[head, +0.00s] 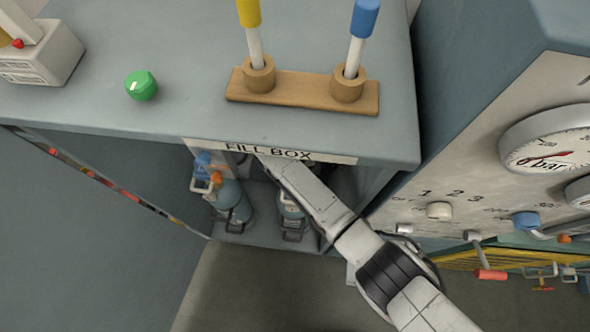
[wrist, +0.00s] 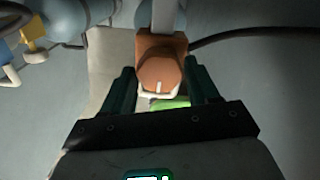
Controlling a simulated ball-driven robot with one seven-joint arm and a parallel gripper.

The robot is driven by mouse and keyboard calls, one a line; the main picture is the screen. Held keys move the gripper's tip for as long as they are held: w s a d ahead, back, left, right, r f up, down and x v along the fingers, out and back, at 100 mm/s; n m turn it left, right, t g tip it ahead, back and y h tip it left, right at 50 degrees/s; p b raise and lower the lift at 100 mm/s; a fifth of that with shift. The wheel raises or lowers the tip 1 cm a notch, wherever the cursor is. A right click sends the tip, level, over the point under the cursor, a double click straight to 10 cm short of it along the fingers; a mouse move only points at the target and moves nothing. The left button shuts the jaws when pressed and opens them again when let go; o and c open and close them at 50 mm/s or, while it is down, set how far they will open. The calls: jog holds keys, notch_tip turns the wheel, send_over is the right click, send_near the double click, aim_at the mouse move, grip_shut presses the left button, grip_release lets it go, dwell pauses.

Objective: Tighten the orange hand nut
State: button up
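The orange hand nut (wrist: 158,75) shows in the upper middle of the wrist view, with a pale mark on its front face. A wider orange-brown part sits behind it on a grey stem. My gripper (wrist: 160,76) has its two dark green fingers apart, one on each side of the nut. Narrow gaps seem to show beside the nut; I cannot tell if either finger touches it. In the head view my arm reaches under the FILL BOX label (head: 270,150), and the box top hides my gripper and the nut.
Inside the fill box stand grey-blue cylinders (head: 232,200), the left one with blue and orange fittings. A dark hose (wrist: 240,34) runs right of the nut. A gauge panel (head: 440,190) stands to the right. A wooden holder (head: 300,88) and green knob (head: 141,86) sit on top.

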jog(key=o, duration=0.4)
jog(key=shift+c, duration=0.2)
notch_tip(320, 180, up, 11)
jog(key=shift+f, duration=0.15)
jog(key=shift+s, duration=0.1)
dwell(0.6)
